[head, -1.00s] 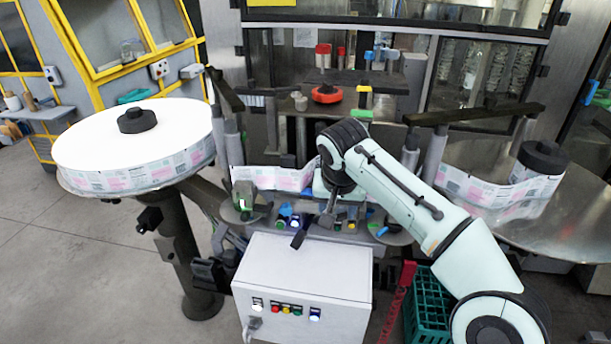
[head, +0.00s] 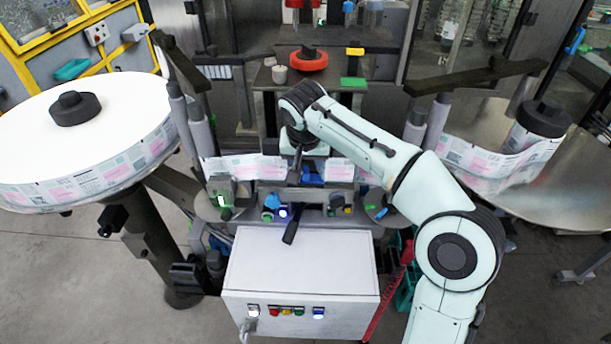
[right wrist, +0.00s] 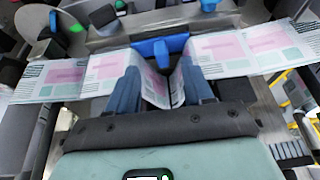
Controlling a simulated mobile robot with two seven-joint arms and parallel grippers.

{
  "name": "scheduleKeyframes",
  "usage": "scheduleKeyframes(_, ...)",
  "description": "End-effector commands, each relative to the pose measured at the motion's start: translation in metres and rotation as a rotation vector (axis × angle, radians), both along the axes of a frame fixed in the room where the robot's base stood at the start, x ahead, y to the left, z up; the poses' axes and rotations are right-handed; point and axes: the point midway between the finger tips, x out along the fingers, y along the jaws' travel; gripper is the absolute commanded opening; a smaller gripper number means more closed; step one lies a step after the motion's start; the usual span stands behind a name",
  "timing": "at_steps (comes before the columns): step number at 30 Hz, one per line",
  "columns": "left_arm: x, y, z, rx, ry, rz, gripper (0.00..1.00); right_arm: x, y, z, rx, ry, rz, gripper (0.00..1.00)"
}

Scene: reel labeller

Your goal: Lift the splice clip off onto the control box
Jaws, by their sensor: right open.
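The splice clip (right wrist: 160,48) is a blue piece at the middle of the printed label web (right wrist: 235,52), where the web dips in a V. In the head view a blue patch, probably the clip (head: 313,172), shows just right of my gripper. My right gripper (right wrist: 161,88) is open, its two blue-grey fingers apart on either side of the dip and pointing toward the clip. In the head view my arm hides most of the gripper. My left gripper is not in view.
A large label reel (head: 100,110) stands at left and a metal turntable with a smaller roll (head: 537,122) at right. A red roll (head: 309,60) sits behind.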

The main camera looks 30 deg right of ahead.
Motion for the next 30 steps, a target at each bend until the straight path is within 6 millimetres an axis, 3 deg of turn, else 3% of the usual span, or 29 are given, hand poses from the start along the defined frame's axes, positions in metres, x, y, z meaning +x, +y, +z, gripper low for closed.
scheduleKeyframes(15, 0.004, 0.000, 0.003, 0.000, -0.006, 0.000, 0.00, 0.023, -0.014, -0.050, 0.001, -0.001, -0.001, 0.51)
scheduleKeyframes(23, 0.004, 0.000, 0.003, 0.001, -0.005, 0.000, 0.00, 0.024, -0.014, -0.053, 0.001, -0.002, 0.000, 0.51)
scheduleKeyframes(25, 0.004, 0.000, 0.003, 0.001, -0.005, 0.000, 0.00, 0.024, -0.014, -0.053, 0.001, -0.002, 0.000, 0.35)
scheduleKeyframes(28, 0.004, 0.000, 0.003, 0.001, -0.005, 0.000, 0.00, 0.024, -0.014, -0.053, 0.001, -0.002, 0.000, 0.02)
scheduleKeyframes(30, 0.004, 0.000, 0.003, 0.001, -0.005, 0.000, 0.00, 0.024, -0.014, -0.053, 0.001, -0.002, 0.000, 0.00)
